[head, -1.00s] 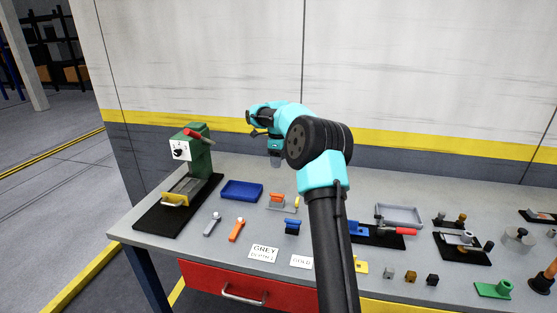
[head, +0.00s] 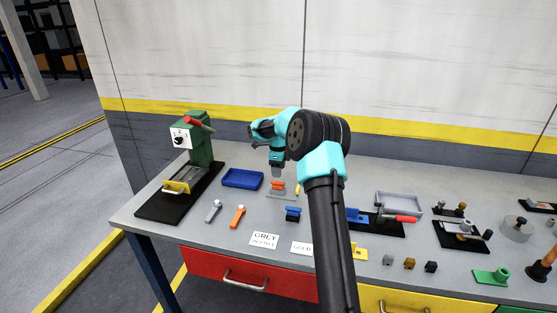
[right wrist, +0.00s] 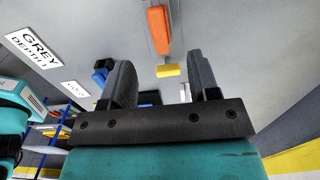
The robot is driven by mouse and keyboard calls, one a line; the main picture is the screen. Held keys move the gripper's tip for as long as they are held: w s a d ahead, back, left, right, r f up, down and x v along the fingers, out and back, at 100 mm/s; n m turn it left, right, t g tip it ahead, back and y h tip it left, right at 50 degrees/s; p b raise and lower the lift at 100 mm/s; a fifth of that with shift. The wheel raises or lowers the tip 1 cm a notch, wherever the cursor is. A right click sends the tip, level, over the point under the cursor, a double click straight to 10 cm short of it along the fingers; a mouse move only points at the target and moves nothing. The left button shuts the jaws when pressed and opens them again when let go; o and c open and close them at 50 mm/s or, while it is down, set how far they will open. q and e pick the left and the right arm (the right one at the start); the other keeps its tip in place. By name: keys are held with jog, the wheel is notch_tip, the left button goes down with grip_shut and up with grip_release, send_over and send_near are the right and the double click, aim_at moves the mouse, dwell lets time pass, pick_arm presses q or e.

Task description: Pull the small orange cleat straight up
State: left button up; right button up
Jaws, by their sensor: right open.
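The small orange cleat (head: 278,186) sits on a grey plate (head: 283,196) on the bench, with a small yellow piece (head: 297,190) at its right. My right gripper (head: 277,173) is just above the cleat in the head view, pointing down. In the right wrist view, the open gripper (right wrist: 158,64) has nothing between its fingers. The orange cleat (right wrist: 158,30) shows past the fingertips, apart from them, and the yellow piece (right wrist: 168,70) shows between the fingers. My left gripper is not in view.
A blue tray (head: 242,179) lies left of the cleat and a blue block (head: 293,213) in front. A green machine (head: 200,150) stands at the far left. Two levers, grey (head: 213,211) and orange (head: 238,217), lie nearby. Other fixtures fill the right side.

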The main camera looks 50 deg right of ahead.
aim_at(279, 182)
notch_tip(279, 182, down, 8)
jog(key=shift+r, duration=0.1)
jog(key=shift+c, duration=0.2)
jog(key=shift+r, duration=0.1)
grip_shut()
dwell(0.8)
